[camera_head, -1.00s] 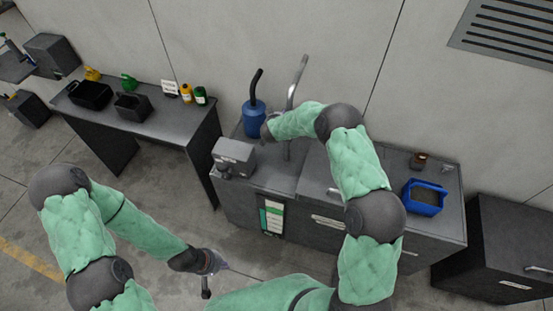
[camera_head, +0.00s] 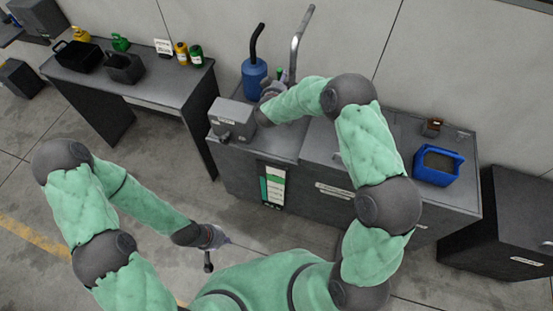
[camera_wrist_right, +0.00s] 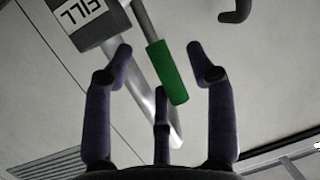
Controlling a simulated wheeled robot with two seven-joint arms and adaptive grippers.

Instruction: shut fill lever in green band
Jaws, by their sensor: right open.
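A green grip (camera_wrist_right: 167,72) on a pale metal lever rod (camera_wrist_right: 145,18) shows in the right wrist view, below a dark box (camera_wrist_right: 85,22) lettered FILL, seen upside down. My right gripper (camera_wrist_right: 160,62) is open. The grip appears between its spread fingers; I cannot tell whether they touch it. In the head view the right hand (camera_head: 270,92) is beside the blue barrel (camera_head: 255,80) and bent metal pipe (camera_head: 297,45); the lever is hidden there. My left gripper (camera_head: 215,243) hangs low over the floor, away from the counter; its jaw state is unclear.
A grey box (camera_head: 232,120) stands on the counter's left end, above a green-and-white panel (camera_head: 273,186). A blue bin (camera_head: 438,168) stands at the right end. A table (camera_head: 150,90) with black bins and small bottles is at left. Floor between is clear.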

